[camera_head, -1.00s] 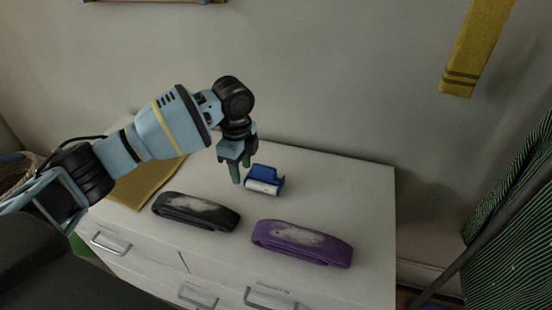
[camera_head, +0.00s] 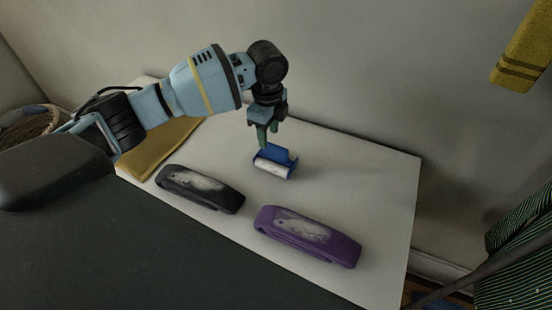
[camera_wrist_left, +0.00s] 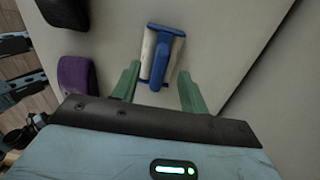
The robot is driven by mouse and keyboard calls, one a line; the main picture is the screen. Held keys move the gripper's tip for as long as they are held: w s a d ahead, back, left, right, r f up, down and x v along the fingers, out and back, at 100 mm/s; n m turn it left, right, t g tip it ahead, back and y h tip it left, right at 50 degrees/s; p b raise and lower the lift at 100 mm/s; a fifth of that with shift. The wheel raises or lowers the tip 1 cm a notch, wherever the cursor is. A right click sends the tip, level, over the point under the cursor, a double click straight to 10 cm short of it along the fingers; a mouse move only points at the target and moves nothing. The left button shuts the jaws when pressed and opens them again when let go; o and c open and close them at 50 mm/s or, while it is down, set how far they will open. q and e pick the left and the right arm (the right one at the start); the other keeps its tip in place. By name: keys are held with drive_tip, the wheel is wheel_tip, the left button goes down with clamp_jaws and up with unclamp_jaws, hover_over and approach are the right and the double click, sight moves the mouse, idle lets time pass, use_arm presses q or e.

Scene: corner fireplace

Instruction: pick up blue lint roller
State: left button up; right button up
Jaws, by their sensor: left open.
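The blue lint roller (camera_head: 275,161) lies on the white dresser top, with a pale roll along its front side. In the left wrist view the lint roller (camera_wrist_left: 160,56) sits ahead of and between the two green fingers. My left gripper (camera_head: 268,136) is open and points down, just above and behind the roller in the head view. The left wrist view shows its fingers (camera_wrist_left: 157,88) spread apart with nothing held. Whether a finger touches the roller cannot be told. My right gripper is not in view.
A black belt-like object (camera_head: 200,188) and a purple one (camera_head: 307,235) lie in front of the roller on the white dresser top (camera_head: 375,180). A yellow cloth (camera_head: 165,150) lies at the left. The top's right side is clear; a wall stands behind.

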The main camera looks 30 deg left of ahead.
sight(270, 144)
use_arm(q)
drive_tip(key=shift+w+d+f, duration=0.15)
drive_tip(key=shift+f, duration=2.4)
drive_tip(key=shift+c, duration=0.3)
clamp_jaws()
